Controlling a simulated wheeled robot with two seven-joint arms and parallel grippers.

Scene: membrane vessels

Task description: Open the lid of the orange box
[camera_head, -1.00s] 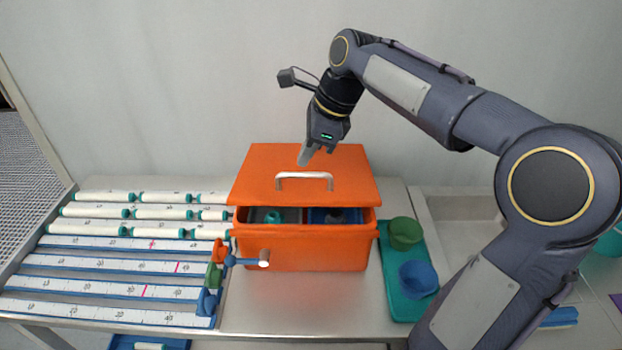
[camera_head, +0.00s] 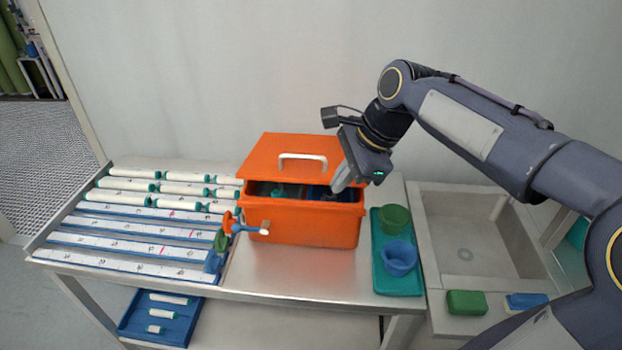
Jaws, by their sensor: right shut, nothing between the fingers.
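The orange box (camera_head: 304,223) stands on the metal table. Its orange lid (camera_head: 280,154), with a pale handle (camera_head: 303,158), is raised and tilted back, leaving a dark gap at the front. Through the gap I see a teal item (camera_head: 278,191) and other dark contents, partly hidden. My right gripper (camera_head: 338,184) is shut and empty at the right side of the box, by the lid's right edge; I cannot tell whether it touches the lid. My left gripper is not in view.
A teal tray (camera_head: 398,289) with a green cup (camera_head: 395,219) and a blue cup (camera_head: 399,257) is right of the box. A sink (camera_head: 480,235) lies further right. White tubes and ruled strips (camera_head: 130,250) fill the table's left. Bare table lies in front of the box.

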